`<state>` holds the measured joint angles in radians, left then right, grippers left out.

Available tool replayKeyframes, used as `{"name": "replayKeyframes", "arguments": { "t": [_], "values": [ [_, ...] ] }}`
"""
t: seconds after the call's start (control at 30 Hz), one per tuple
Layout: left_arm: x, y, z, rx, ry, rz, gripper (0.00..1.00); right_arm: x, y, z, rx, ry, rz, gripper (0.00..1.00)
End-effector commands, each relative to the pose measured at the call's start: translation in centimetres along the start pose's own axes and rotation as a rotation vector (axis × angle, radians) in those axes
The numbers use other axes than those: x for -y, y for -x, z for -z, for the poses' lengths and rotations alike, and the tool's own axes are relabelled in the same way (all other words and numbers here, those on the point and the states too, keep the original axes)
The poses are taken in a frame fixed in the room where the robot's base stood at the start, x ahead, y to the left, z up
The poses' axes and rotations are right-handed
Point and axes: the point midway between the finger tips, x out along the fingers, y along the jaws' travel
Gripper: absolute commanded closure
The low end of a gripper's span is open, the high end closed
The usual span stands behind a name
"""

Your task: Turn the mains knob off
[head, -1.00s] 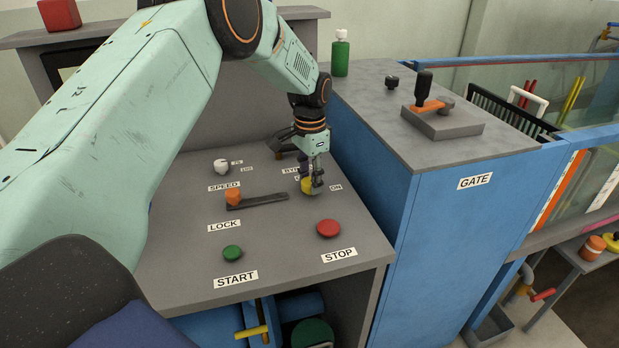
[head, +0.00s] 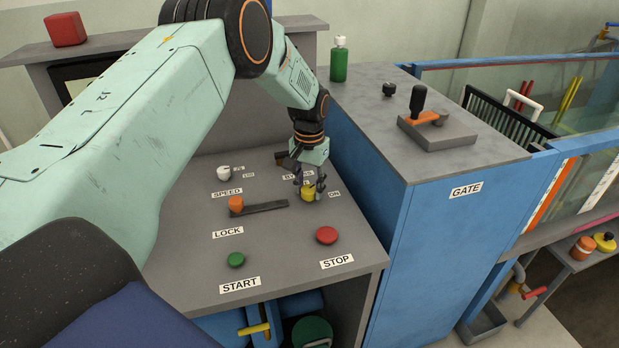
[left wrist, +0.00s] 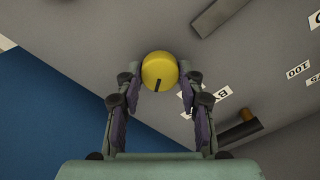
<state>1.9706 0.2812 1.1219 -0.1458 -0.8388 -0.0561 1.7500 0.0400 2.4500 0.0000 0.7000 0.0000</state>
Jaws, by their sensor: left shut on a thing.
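The yellow round knob (head: 308,194) stands on the grey sloping console (head: 190,290), beside the ON label (head: 334,195). My left gripper (head: 309,187) is down at the knob and shut on it. In the left wrist view the yellow knob (left wrist: 159,68) sits between the two fingertips of my left gripper (left wrist: 159,76). A black mark on its face points towards the lower edge of that view, slightly left. The label on the knob's other side is mostly hidden by the fingers. My right gripper is in neither view.
A red STOP button (head: 327,235) and green START button (head: 236,260) are in front. An orange-knobbed LOCK lever (head: 237,204) and white SPEED knob (head: 224,173) lie left. The blue GATE cabinet (head: 440,230) rises at the right.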

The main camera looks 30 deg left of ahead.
Motion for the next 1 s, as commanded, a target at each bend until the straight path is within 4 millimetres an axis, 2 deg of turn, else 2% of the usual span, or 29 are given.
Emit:
{"name": "replayKeyframes", "arguments": {
  "t": [0.03,0.4,1.0],
  "values": [
    [0.0,0.1,-0.2,0.008,0.043,0.000,0.94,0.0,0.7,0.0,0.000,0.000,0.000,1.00],
    [0.0,0.0,-0.3,0.009,0.394,0.001,0.94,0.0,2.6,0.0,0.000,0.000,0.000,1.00],
    [-0.1,-0.1,-0.3,0.008,0.890,0.002,0.94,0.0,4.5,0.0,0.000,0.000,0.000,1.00]
  ]
}}
